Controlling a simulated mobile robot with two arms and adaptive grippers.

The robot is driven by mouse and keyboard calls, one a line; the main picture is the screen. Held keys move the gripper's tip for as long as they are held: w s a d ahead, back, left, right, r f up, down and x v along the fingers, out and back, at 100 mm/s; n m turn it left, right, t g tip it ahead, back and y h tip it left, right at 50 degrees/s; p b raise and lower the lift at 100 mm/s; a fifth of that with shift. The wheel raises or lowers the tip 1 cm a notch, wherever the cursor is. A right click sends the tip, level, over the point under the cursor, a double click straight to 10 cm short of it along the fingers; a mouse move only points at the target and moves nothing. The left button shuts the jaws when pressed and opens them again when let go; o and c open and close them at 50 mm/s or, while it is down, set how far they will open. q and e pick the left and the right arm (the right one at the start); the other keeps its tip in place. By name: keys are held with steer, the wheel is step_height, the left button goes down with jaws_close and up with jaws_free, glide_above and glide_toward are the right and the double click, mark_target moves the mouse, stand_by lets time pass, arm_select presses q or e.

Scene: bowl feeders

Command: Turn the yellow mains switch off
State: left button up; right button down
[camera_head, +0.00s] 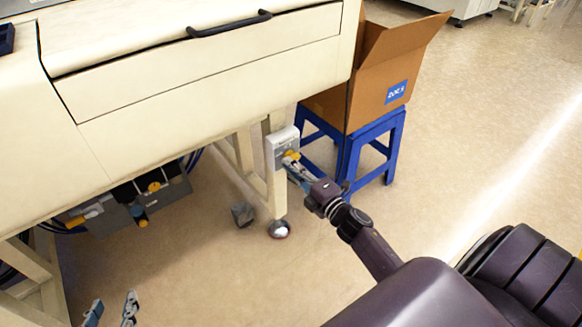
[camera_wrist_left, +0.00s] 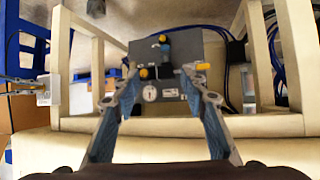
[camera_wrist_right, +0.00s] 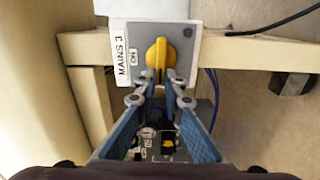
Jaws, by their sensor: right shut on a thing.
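The yellow mains switch knob (camera_wrist_right: 157,56) sits on a light grey switch box (camera_wrist_right: 201,50) with a "MAINS" label and an "ON" plate beside the knob. The knob points up and down in the right wrist view. In the head view the box (camera_head: 281,143) is on the machine's leg, with the knob partly hidden. My right gripper (camera_wrist_right: 157,77) is shut on the knob's lower end; it also shows in the head view (camera_head: 291,164). My left gripper (camera_head: 113,303) is open and empty at the lower left; its spread fingers show in the left wrist view (camera_wrist_left: 159,76).
A cream machine cabinet (camera_head: 200,95) with a dark handle overhangs the switch on the left. A cardboard box (camera_head: 383,78) stands on a blue stool (camera_head: 391,128) behind it. A grey panel with a gauge and yellow-handled valves (camera_wrist_left: 165,95) faces my left gripper.

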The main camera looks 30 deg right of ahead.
arm_select(q)
steer(key=shift+w+d+r, duration=0.15)
steer(key=shift+w+r, duration=0.15)
steer(key=shift+r, duration=0.15)
arm_select(e)
steer(key=shift+f+n, duration=0.15)
steer(key=shift+n, duration=0.15)
steer(key=c, duration=2)
jaws_free()
steer(key=shift+c, duration=0.2)
steer(key=shift+s, duration=0.1)
steer(key=s, duration=1.1)
steer(key=shift+s+d, duration=0.4)
steer(key=shift+d, duration=0.05)
